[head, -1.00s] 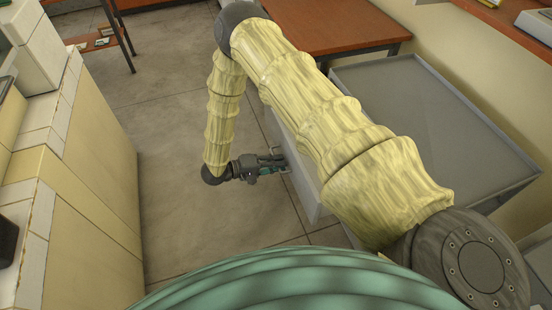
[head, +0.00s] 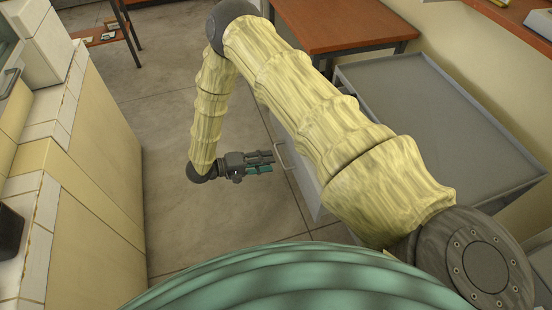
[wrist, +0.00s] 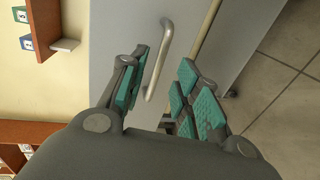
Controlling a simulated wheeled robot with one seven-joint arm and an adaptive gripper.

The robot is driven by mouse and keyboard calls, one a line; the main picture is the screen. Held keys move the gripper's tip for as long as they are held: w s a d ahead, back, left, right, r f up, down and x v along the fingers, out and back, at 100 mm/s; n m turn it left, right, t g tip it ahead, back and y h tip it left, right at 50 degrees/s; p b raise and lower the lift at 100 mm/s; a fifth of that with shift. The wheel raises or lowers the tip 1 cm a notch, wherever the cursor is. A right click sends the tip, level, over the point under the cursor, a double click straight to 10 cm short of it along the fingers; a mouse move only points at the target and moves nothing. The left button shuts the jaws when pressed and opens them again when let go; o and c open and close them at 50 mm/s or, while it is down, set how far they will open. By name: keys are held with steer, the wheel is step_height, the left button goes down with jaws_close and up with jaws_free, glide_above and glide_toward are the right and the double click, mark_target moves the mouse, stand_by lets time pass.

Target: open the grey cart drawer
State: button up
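The grey cart (head: 440,120) stands at the right in the head view, partly hidden by my arm. Its drawer handle (head: 282,155) is a pale bar on the cart's left-facing front. In the wrist view the handle (wrist: 158,62) is a rounded metal bar on the grey drawer front (wrist: 118,25). My gripper (head: 270,163) is just left of the handle and points at it. In the wrist view my gripper (wrist: 168,85) is open, and the handle shows between its teal-padded fingers, nearer the left one. I see no grip on it. The drawer looks shut.
A red-brown table (head: 335,25) stands behind the cart. A tiled counter (head: 75,190) runs along the left. The tiled floor (head: 190,90) between counter and cart is clear. A low shelf (head: 102,35) is at the far left.

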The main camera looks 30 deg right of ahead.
steer(key=shift+v, duration=3)
